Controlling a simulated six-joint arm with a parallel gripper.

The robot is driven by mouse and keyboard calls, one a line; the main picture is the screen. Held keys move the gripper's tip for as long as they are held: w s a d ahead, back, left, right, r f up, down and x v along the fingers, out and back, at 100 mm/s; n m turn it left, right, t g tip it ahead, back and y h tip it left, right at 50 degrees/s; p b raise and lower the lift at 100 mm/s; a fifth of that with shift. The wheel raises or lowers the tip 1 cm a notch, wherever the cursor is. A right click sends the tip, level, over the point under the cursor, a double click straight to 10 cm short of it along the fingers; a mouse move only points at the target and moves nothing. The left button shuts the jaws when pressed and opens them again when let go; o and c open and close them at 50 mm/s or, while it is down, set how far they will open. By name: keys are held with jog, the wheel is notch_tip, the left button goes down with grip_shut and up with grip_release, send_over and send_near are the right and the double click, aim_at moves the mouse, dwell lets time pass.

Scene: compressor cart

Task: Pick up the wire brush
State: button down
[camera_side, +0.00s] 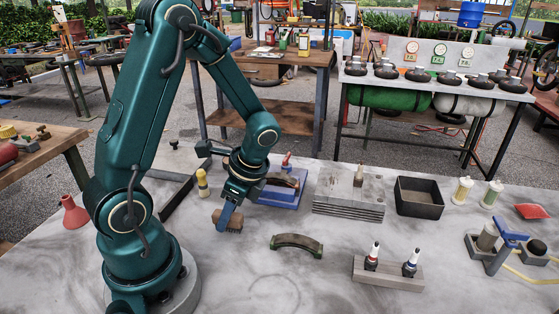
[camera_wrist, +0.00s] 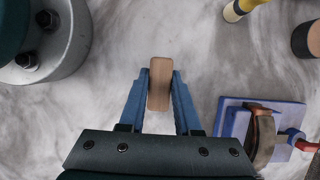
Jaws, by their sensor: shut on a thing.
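The wire brush (camera_side: 233,224) shows in the side view as a small brown block with a darker lower part, low over the grey marbled table. In the wrist view the brush (camera_wrist: 160,84) is a light wooden block seen from above. My gripper (camera_wrist: 160,90) has its two blue fingers on either side of the block, shut on it. In the side view my gripper (camera_side: 226,218) points down at the brush, and a blue finger covers part of it. I cannot tell whether the brush touches the table.
A curved brake shoe (camera_side: 297,243) lies to the right. A dark bin (camera_side: 419,207) stands farther right.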

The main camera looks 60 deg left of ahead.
aim_at(220, 212)
notch_tip(220, 212, up, 4)
jog(key=s+a+r, duration=0.6)
jog(key=s, duration=0.3)
jog(key=shift+s+a+r, duration=0.2)
jog(key=shift+s+r, duration=0.05)
jog(key=shift+s, duration=0.15)
